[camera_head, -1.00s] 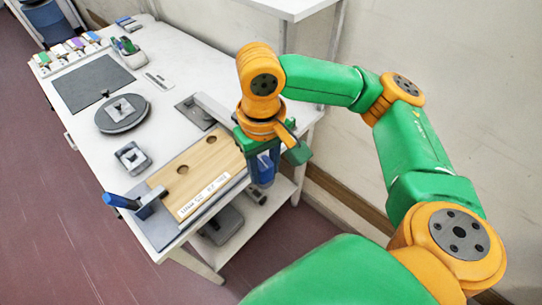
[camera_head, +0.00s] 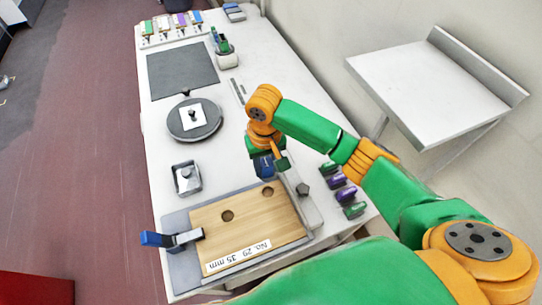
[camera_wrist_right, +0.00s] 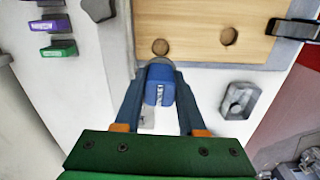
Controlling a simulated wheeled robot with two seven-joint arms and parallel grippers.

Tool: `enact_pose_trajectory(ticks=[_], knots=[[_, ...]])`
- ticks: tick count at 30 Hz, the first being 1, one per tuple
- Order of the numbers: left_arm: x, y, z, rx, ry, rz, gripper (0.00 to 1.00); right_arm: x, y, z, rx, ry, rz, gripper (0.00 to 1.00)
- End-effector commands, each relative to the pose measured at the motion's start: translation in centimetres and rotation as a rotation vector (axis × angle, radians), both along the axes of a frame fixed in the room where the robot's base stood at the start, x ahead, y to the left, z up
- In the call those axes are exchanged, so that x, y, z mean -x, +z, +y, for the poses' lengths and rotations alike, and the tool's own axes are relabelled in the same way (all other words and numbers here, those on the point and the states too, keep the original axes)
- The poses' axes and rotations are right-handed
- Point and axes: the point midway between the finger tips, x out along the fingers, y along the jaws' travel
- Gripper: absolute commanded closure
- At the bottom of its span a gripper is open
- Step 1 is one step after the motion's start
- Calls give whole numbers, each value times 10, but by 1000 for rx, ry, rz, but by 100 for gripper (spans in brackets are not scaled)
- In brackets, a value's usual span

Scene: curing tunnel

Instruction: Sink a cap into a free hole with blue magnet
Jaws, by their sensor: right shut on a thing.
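The wooden board (camera_head: 245,235), labelled "No. 29 35 mm", lies on a grey plate at the table's near end. It has a left hole (camera_head: 227,215) and a right hole (camera_head: 267,191), both showing dark. My right gripper (camera_head: 265,167) is shut on a blue magnet (camera_wrist_right: 160,86), just beyond the board's far edge near the right hole. In the wrist view a grey rounded edge shows at the magnet's tip beside one hole (camera_wrist_right: 160,47); I cannot tell whether it is a cap. A small metal tray (camera_head: 187,178) left of the gripper holds a light piece. My left gripper is not in view.
A blue-handled clamp (camera_head: 170,240) grips the board's left side. Several green and purple handled pieces (camera_head: 342,188) stand right of the board. A round grey turntable (camera_head: 194,119) and dark mat (camera_head: 182,71) lie farther back. A white side shelf (camera_head: 430,85) is at right.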

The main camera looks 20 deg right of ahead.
Motion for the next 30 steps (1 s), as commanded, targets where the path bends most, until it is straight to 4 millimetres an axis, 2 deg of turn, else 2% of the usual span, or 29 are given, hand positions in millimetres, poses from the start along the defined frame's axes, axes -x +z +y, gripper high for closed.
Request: enact_pose_trajectory(ticks=[5,11,15,21,30], knots=[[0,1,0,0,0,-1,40,1,-13,0,0,0,1,100],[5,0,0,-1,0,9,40,1,-40,0,0,0,2,100],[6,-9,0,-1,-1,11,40,1,-58,0,-1,-1,0,100],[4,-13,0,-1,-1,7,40,1,-67,0,-1,0,0,100],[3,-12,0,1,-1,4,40,1,-67,0,-1,0,-1,100]])
